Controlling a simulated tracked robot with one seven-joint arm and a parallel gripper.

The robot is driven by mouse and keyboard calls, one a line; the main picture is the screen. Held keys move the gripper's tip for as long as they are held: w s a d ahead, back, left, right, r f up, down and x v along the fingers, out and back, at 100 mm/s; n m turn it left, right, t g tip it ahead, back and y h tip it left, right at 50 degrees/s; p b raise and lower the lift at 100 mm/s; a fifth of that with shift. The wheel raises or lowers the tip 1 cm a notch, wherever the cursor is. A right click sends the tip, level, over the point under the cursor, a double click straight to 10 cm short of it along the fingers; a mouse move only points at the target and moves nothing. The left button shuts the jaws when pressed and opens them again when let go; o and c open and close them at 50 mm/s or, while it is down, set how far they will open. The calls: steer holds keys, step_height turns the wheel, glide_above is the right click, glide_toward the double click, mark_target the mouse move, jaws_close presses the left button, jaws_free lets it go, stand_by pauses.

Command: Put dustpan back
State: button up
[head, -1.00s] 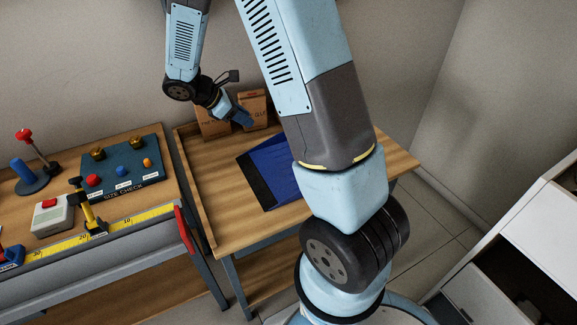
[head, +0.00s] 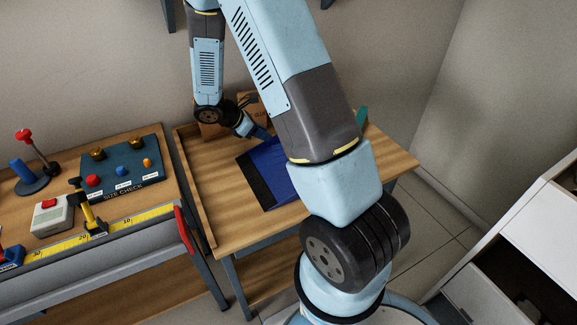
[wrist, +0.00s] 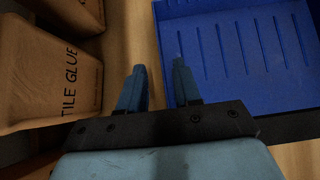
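The blue dustpan (head: 268,160) lies on the wooden table, with a black strip along its left side in the head view; my arm hides its right part. In the wrist view its ribbed blue pan (wrist: 240,45) fills the upper right. My gripper (head: 266,136) is at the dustpan's far edge in the head view. In the wrist view the two blue fingers (wrist: 160,85) are apart with nothing held between them. The left finger is outside the pan's side wall and the right finger overlaps the pan in the picture. I cannot tell whether they touch it.
Brown tile glue packages (wrist: 60,75) stand close to the left of my gripper, against the wall. A teal object (head: 361,116) shows partly behind my arm. A workbench with a size check board (head: 122,170) is at the left; a white cabinet (head: 545,235) is at the right.

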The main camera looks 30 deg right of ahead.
steer(key=x, duration=0.4)
steer(key=shift+d+f, duration=0.25)
steer(key=shift+f, duration=0.1)
jaws_close()
